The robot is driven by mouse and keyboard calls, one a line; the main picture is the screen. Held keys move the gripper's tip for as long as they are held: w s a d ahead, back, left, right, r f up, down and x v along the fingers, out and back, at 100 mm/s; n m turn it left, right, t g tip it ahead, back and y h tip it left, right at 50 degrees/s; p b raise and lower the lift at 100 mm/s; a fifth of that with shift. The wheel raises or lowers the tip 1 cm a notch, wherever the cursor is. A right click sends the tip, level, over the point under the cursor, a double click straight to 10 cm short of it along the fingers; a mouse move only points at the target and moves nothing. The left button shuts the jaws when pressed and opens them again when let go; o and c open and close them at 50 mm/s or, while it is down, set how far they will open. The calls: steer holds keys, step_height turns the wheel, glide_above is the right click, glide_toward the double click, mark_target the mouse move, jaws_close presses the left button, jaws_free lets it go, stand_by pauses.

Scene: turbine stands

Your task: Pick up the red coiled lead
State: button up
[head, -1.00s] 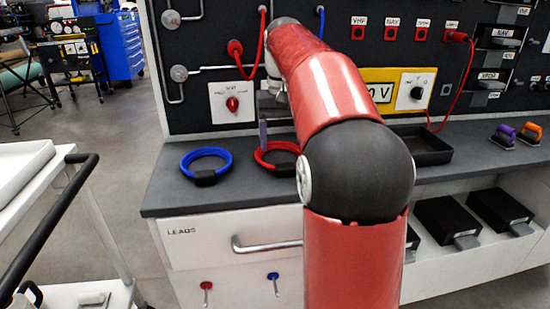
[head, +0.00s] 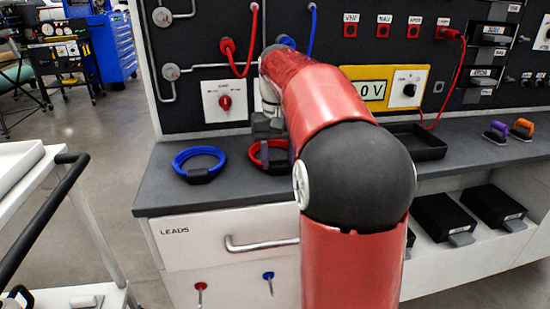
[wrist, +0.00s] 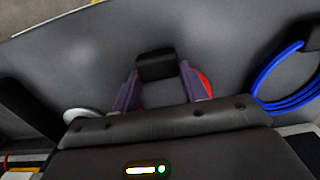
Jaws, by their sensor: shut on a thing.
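The red coiled lead (head: 256,163) is on the grey bench top, to the right of the blue coiled lead (head: 175,162). My gripper (wrist: 160,88) is down at the red lead, with its purple fingers on either side of the lead's black block (wrist: 157,66). It is shut on the lead. In the wrist view a little red shows beside the right finger. In the head view my arm and gripper hide much of the red lead. I cannot tell whether it is clear of the bench.
The blue lead also shows at the right in the wrist view (wrist: 284,84). A black tray (head: 428,146) and purple and orange clips (head: 497,132) stand further right on the bench. A white LEADS drawer (head: 190,238) is below. A cart with a black handle (head: 48,220) stands at left.

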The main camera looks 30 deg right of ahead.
steer(key=c, duration=0.5)
step_height(320, 180, up, 10)
steer(key=shift+p, duration=1)
steer(key=o, duration=0.7)
steer(key=c, duration=0.7)
steer(key=shift+s, duration=0.1)
